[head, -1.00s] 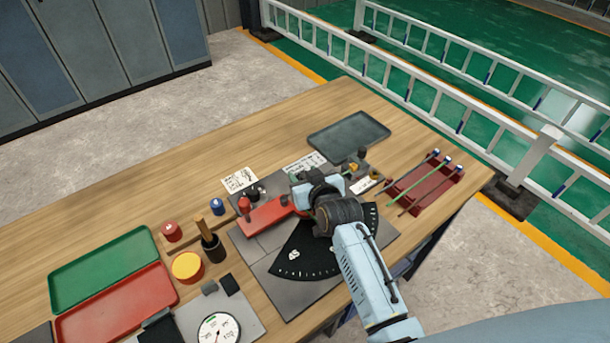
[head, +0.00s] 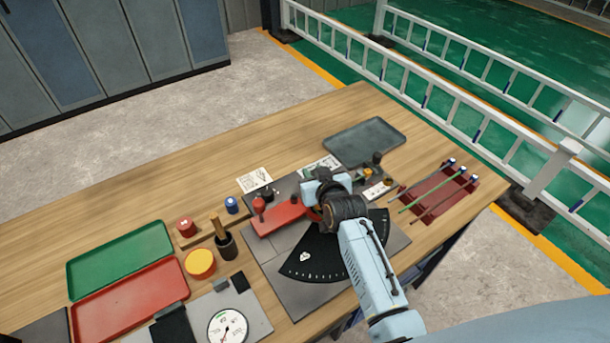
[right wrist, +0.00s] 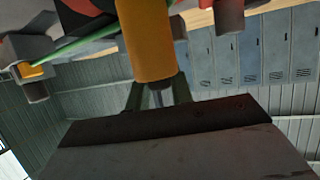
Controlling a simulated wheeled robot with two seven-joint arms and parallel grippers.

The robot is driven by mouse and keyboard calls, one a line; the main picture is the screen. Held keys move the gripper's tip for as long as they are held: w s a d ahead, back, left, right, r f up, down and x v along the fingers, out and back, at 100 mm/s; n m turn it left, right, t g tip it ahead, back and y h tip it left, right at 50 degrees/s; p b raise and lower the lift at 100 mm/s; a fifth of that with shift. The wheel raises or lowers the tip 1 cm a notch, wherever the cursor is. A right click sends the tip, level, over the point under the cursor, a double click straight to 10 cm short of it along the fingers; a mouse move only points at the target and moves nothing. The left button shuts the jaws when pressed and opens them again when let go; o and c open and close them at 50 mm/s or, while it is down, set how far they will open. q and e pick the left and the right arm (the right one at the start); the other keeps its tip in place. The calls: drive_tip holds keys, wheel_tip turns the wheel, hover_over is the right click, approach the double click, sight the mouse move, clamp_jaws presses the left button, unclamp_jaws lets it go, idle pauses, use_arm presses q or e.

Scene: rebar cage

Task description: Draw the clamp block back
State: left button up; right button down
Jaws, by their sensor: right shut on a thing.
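The bending fixture is a grey plate (head: 283,277) with a black fan-shaped dial (head: 325,255) and a long red block (head: 280,219), which looks like the clamp block. A red knob (head: 259,205) stands at the block's left end. My right gripper (head: 322,190) is over the block's right end, its fingertips mostly hidden by my wrist. In the right wrist view, an orange-yellow cylindrical handle (right wrist: 145,40) stands at the fingers (right wrist: 157,95), and my right gripper is shut on it. A green rod (right wrist: 80,45) shows behind it. My left gripper is out of view.
A dark red rack (head: 443,190) with several thin rods lies right of the fixture. A grey tray (head: 362,135) lies behind it. Green (head: 120,252) and red (head: 125,305) trays, a yellow-lidded pot (head: 200,262) and a dial gauge (head: 228,326) are to the left.

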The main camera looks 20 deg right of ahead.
drive_tip(key=shift+a+r, duration=0.1)
drive_tip(key=shift+r, duration=0.05)
drive_tip(key=c, duration=1.4)
unclamp_jaws()
drive_tip(key=shift+w, duration=0.2)
drive_tip(key=shift+o, duration=1)
drive_tip(key=v, duration=1.3)
drive_tip(key=shift+s+p, duration=0.2)
drive_tip(key=shift+p, duration=0.25)
